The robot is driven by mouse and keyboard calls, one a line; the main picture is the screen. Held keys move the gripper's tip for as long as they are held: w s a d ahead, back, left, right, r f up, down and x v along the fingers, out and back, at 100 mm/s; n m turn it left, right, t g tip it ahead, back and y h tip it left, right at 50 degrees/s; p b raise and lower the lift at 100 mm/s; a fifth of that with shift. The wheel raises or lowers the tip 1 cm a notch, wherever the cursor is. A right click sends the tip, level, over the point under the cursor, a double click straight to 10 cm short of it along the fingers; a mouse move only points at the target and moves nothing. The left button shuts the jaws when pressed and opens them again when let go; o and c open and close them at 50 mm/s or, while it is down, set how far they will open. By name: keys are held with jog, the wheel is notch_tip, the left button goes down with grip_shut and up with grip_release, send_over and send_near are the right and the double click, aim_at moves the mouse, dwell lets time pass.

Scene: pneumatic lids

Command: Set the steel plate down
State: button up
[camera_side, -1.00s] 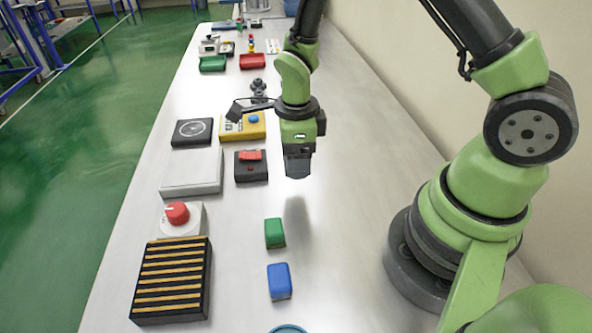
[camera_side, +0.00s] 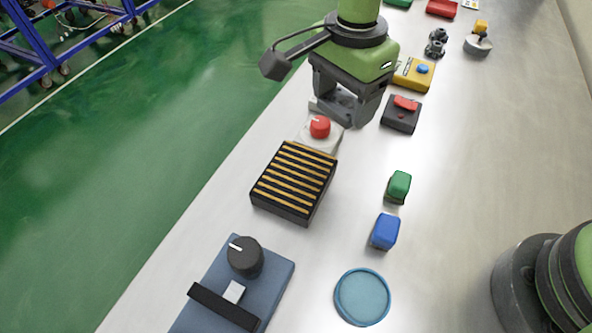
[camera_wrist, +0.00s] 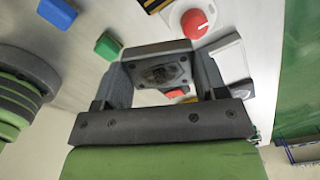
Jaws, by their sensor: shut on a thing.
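My gripper (camera_side: 345,103) hangs above the work surface, behind the red knob box in the side view. In the wrist view my gripper (camera_wrist: 160,75) has its two fingers on either side of a grey, flat piece with a dark middle. This looks like the steel plate (camera_wrist: 157,72), held between the fingers and clear of the table. In the side view the fingers mostly hide it. A pale flat block (camera_wrist: 229,60) shows beyond the right finger in the wrist view; in the side view the gripper covers most of it.
The red knob (camera_side: 320,126) and black slatted block (camera_side: 293,182) stand in front of my gripper. Green (camera_side: 399,185) and blue (camera_side: 386,231) blocks, a teal dish (camera_side: 362,297) and a dark switch box (camera_side: 401,117) stand to the right. The bench between the slatted and coloured blocks is clear.

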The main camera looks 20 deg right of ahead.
jog(key=s+a+r+n, duration=0.1)
jog(key=s+a+n, duration=0.1)
jog(key=a+n, duration=0.4)
jog(key=m, duration=0.1)
send_over(295, 176)
notch_tip(295, 176, down, 5)
jog(key=shift+r, duration=0.1)
jog(key=shift+f, duration=2.35)
jog(key=shift+f, duration=0.1)
jog(key=o, duration=1.2)
jog(key=shift+f, duration=0.1)
jog(key=shift+c, duration=0.2)
notch_tip(295, 176, up, 12)
jog(key=shift+r, duration=0.2)
